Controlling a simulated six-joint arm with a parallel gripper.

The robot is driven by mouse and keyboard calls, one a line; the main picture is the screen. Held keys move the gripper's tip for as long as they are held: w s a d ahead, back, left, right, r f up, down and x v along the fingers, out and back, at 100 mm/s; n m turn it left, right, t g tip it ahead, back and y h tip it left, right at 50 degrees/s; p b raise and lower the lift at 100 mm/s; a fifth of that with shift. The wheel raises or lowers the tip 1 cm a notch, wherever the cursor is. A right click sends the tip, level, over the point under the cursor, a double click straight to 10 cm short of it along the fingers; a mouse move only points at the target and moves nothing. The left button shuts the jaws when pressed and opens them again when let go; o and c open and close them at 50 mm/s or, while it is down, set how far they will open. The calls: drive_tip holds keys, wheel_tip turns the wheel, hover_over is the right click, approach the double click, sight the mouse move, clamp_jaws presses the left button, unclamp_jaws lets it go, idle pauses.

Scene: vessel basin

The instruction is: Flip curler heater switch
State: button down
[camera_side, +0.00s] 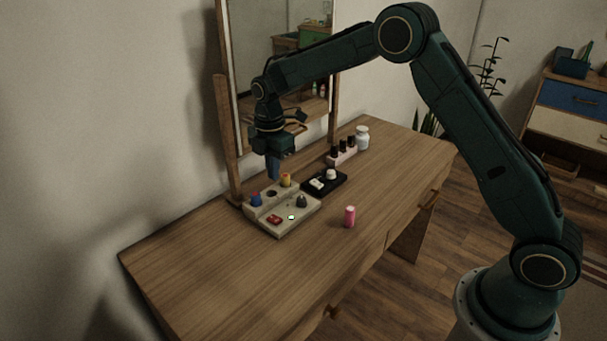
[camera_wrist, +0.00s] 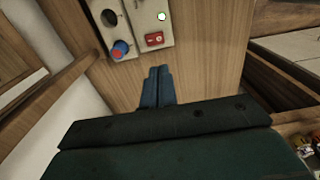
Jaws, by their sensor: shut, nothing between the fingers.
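The curler heater (camera_side: 284,226) is a beige box on the wooden dressing table. Its top front has a red switch (camera_side: 274,218), a dark knob (camera_side: 301,201) and a pale, lit indicator (camera_side: 291,217). A blue curler (camera_side: 256,199) and a yellow curler (camera_side: 285,180) stand in its raised back row, with a dark empty hole between them. My gripper (camera_side: 273,177) is shut and empty, pointing down above this back row, apart from it. In the wrist view, the red switch (camera_wrist: 154,39) and blue curler (camera_wrist: 120,50) lie beyond my shut fingertips (camera_wrist: 159,68).
A pink curler (camera_side: 350,216) stands on the table right of the heater. A black tray (camera_side: 333,186) with white items, a holder with dark-capped bottles (camera_side: 342,154) and a white jar (camera_side: 362,138) stand behind. A mirror rises at the back; the table's near left is clear.

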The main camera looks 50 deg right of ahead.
drive_tip(key=shift+w, duration=0.2)
drive_tip(key=shift+w+r, duration=0.2)
drive_tip(key=shift+w, duration=0.35)
drive_tip(key=shift+r, duration=0.1)
wheel_tip(320, 180, up, 14)
drive_tip(key=w, duration=0.2)
idle(0.8)
drive_tip(key=shift+s, duration=0.1)
